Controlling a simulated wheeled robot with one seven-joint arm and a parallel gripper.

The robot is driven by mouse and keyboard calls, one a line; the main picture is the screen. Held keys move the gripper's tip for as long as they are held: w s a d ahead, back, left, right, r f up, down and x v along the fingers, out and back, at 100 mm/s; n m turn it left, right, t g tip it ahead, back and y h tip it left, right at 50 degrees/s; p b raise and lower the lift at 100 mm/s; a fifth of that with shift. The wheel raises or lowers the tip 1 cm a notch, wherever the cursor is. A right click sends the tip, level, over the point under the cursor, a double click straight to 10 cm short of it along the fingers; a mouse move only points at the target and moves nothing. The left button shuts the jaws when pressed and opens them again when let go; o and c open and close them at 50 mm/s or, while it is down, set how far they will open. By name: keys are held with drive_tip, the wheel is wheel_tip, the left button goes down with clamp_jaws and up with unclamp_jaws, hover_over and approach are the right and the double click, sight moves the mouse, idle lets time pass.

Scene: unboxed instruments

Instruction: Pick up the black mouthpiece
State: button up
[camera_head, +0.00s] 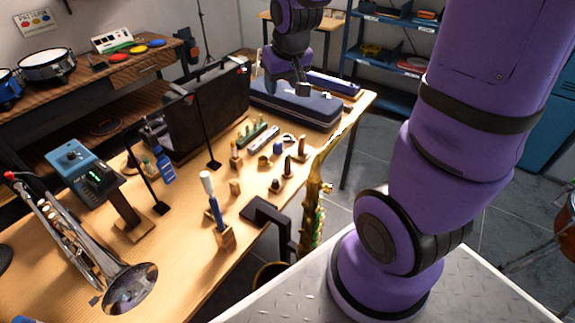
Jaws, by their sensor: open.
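Several small upright pieces stand on the wooden table (187,258) near its front edge. A dark, narrow one that looks like the black mouthpiece (287,164) stands in the middle of this group. A shorter dark piece (275,185) stands just nearer to the camera, and a brown one (301,145) stands farther back. At this size I cannot be sure which is the mouthpiece. My gripper (286,87) is open and appears empty. It hangs above the far part of the table, over the blue case, beyond the small pieces.
The long blue case (297,103) lies at the table's far end. A gold saxophone (314,205) stands at the front edge by a black bracket (268,213). An open black case (208,105), thin black stands and a silver trumpet (85,245) occupy the left side.

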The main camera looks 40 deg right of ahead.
drive_tip(key=w+d+f+g, duration=0.1)
drive_tip(key=w+d+f, duration=0.1)
drive_tip(key=f, duration=0.4)
drive_tip(key=w+d+f, duration=0.2)
drive_tip(key=w+f, duration=0.1)
drive_tip(key=f, duration=0.3)
drive_tip(key=m, duration=0.1)
approach(287, 159)
drive_tip(key=w, duration=0.1)
drive_tip(key=shift+d+x, duration=0.2)
drive_tip(key=shift+x, duration=2.55)
drive_tip(key=shift+d+x, duration=0.15)
drive_tip(key=shift+x, duration=2.65)
drive_tip(key=shift+s, duration=0.2)
clamp_jaws()
